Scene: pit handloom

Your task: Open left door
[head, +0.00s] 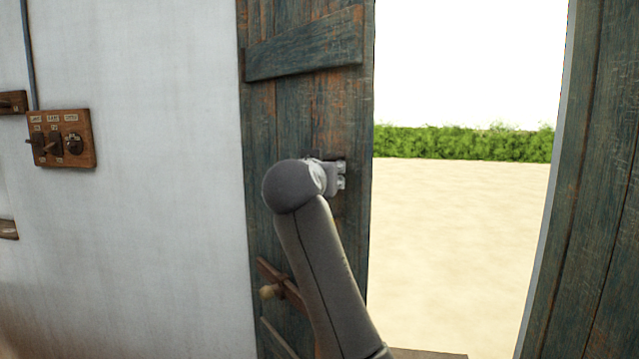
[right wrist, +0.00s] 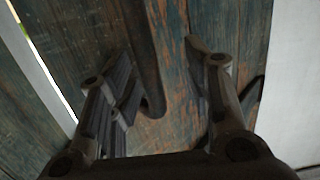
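The left door (head: 273,120) is a weathered blue-green plank door left of the bright doorway. In the head view my right arm covers part of it, and my right gripper (head: 337,177) is at the door near its free edge, mostly hidden behind my wrist. In the right wrist view the right gripper (right wrist: 163,85) is open, its fingers apart. A dark curved bar, seemingly the door handle (right wrist: 148,55), shows between the fingers against the planks (right wrist: 175,50). I cannot tell whether it touches a finger. My left gripper is not in view.
Another plank door (head: 598,180) stands at the right. Sandy ground (head: 455,230) and a hedge (head: 460,143) show through the gap. A switch board (head: 62,139) hangs on the white wall (head: 165,200).

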